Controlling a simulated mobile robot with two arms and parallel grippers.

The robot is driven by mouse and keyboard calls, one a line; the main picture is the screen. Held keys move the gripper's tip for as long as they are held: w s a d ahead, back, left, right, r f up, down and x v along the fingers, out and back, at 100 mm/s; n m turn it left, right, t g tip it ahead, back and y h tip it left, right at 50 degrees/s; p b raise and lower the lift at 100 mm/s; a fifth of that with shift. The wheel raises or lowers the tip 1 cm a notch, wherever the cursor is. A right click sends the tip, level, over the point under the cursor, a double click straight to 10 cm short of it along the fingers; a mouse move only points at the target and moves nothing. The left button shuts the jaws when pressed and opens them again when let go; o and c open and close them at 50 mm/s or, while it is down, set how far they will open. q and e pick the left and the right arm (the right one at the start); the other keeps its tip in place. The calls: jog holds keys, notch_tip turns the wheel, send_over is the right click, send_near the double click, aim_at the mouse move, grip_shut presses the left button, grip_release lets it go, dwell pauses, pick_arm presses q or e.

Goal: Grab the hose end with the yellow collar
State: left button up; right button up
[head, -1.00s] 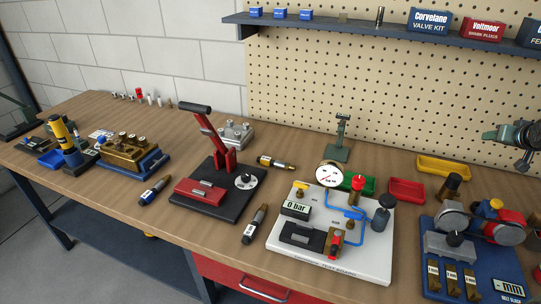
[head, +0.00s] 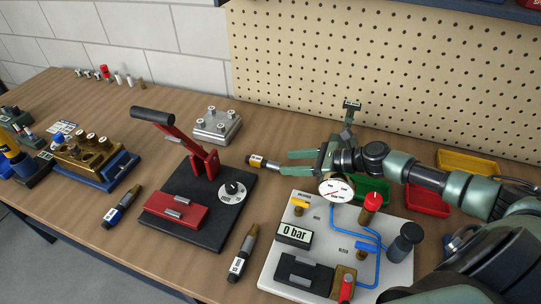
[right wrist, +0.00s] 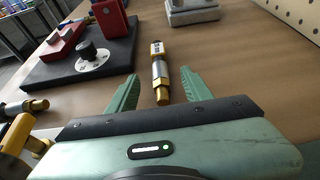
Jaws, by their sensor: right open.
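The hose end with the yellow collar (head: 256,161) lies on the wooden bench, right of the black-based red lever press. It is a short dark and brass piece with a white label on the collar. In the right wrist view the hose end (right wrist: 158,66) points lengthwise toward the gripper, with its brass tip near me. My right gripper (head: 287,163) is open, and its green fingers point left at the hose end. In the right wrist view the fingers (right wrist: 160,84) lie on either side of its near part, apart from it. My left gripper is not in view.
The red lever press (head: 190,225) stands left, and a grey metal block (head: 217,128) behind. A white test board (head: 300,215) with gauge lies in front of my right arm. Other hose ends, one blue-collared (head: 122,207) and one white-labelled (head: 243,252), lie on the bench.

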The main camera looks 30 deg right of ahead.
aim_at(269, 162)
jog(key=shift+w+a+f, duration=0.1)
jog(key=shift+w+a, duration=0.6)
jog(key=shift+a, duration=0.25)
jog(key=shift+w+a+f, duration=0.15)
jog(key=shift+w+a, duration=0.05)
jog(key=shift+w, duration=0.1)
jog(key=shift+w+a+p, duration=0.1)
jog(key=shift+w+p, duration=0.1)
jog(key=shift+p, duration=0.1)
jog(key=shift+w+a+f, duration=0.1)
jog(key=shift+w+a, duration=0.1)
jog(key=shift+w, duration=0.15)
jog(key=shift+p+x, duration=0.55)
jog(key=shift+x, duration=1.3)
jog(key=shift+s+d+f, duration=0.15)
jog(key=c, duration=0.3)
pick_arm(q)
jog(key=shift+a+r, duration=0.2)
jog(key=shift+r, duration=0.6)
pick_arm(e)
grip_shut()
